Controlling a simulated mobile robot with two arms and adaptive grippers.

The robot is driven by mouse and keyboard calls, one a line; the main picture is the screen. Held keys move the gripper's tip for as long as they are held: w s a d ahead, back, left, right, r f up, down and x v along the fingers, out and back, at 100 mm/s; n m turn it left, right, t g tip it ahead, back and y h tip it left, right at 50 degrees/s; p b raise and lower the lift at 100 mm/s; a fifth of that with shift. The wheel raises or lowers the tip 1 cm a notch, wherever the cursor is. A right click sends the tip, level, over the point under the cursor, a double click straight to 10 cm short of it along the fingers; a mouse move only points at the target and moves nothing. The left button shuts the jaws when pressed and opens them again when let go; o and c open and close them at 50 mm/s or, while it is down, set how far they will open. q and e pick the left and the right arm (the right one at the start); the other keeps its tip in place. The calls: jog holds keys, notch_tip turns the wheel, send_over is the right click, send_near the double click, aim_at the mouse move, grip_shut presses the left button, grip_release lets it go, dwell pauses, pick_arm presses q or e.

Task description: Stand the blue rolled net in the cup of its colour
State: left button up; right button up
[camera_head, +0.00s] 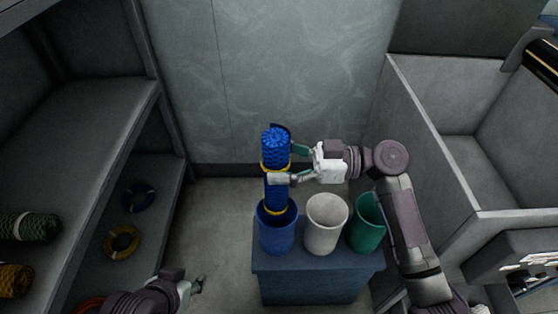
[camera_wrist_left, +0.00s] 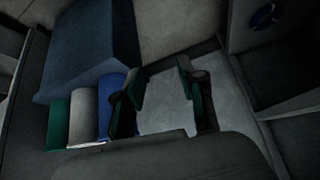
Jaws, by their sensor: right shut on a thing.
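The blue rolled net (camera_head: 276,150), bound with yellow bands, stands upright with its lower end at the mouth of the blue cup (camera_head: 277,236); I cannot tell how deep it reaches inside. My right gripper (camera_head: 282,165) comes from the right and is shut on the net's upper half. The white cup (camera_head: 323,228) and the green cup (camera_head: 367,226) stand to the right of the blue cup on a blue stand (camera_head: 310,287). My left gripper (camera_head: 194,287) is low at the left, empty; its fingers are apart in the left wrist view (camera_wrist_left: 160,90), where the blue cup (camera_wrist_left: 110,95) also shows.
Shelves on the left hold a green rolled net (camera_head: 28,227), a yellow rolled net (camera_head: 14,280) and coils of rope (camera_head: 122,242). A grey bin (camera_head: 440,150) stands at the right. The floor (camera_head: 215,215) left of the stand is clear.

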jog(key=shift+f+b, duration=0.8)
pick_arm(q)
jog(key=shift+w+d+r+t+h, duration=0.9)
jog(key=shift+w+d+r+t, duration=0.6)
jog(key=shift+w+r+t, duration=2)
notch_tip(320, 180, up, 14)
jog(key=w+d+t+h+b, duration=0.1)
jog(key=d+t+h+b, duration=0.1)
jog(key=t, duration=0.7)
jog(key=shift+w+d+m+h+b, duration=0.35)
jog(key=shift+h+b, duration=0.35)
jog(key=shift+b, duration=0.6)
pick_arm(e)
jog(key=shift+f, duration=2.2)
pick_arm(q)
jog(key=shift+a, duration=0.1)
pick_arm(e)
jog(key=o, duration=1.7)
pick_arm(q)
jog(key=shift+s, duration=0.1)
pick_arm(e)
jog(key=shift+f, duration=0.1)
